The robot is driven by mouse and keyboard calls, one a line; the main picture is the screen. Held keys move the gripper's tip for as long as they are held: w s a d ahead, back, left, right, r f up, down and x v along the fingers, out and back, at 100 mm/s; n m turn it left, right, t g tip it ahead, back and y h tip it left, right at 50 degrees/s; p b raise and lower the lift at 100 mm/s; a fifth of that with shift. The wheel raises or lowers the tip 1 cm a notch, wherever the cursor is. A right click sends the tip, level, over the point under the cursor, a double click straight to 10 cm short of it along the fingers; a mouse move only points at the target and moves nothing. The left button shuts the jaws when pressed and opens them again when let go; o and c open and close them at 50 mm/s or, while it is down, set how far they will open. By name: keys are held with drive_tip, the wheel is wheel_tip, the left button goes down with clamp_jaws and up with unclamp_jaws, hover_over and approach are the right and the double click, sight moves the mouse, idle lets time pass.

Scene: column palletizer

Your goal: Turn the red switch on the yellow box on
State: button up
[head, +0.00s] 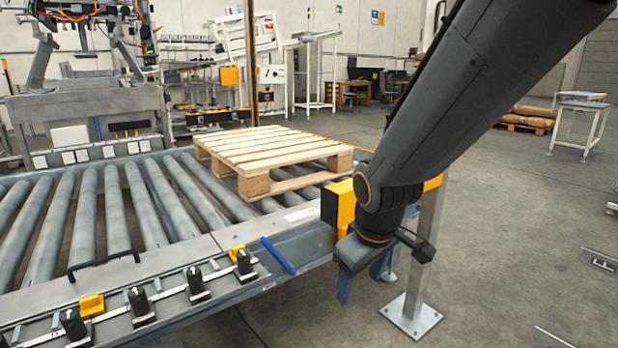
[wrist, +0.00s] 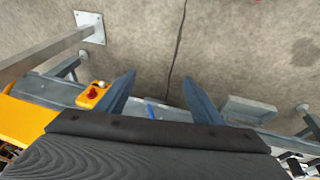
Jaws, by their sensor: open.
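A small yellow box (wrist: 88,101) with a red switch (wrist: 92,93) on it shows in the wrist view, just left of my left finger. The switch is too small to tell its position. My gripper (wrist: 159,90) is open and empty, its two blue-grey fingers spread over the frame edge and floor. In the head view my gripper (head: 362,284) hangs low at the conveyor's right end, fingers pointing down. I cannot make out the red switch in the head view; my arm covers part of that area.
A larger yellow housing (head: 340,206) sits close beside my wrist; a metal post (head: 426,250) stands just right of it. A wooden pallet (head: 270,150) lies on the roller conveyor (head: 100,215). Black knobs (head: 141,303) line the front rail. The floor at right is mostly clear.

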drive_tip(key=s+a+r+m+g, duration=0.1)
drive_tip(key=s+m+g, duration=0.1)
drive_tip(key=s, duration=0.6)
drive_tip(key=s+a+r+m+g, duration=0.1)
drive_tip(key=s+a+r+g, duration=0.1)
drive_tip(key=s, duration=0.7)
drive_tip(key=s+d+r+m+p, duration=0.1)
drive_tip(key=d+r+m+p, duration=0.3)
drive_tip(key=d+r+p, duration=0.8)
wheel_tip(320, 180, up, 2)
drive_tip(key=p, duration=1)
drive_tip(key=shift+m, duration=0.3)
drive_tip(key=shift+d, duration=0.2)
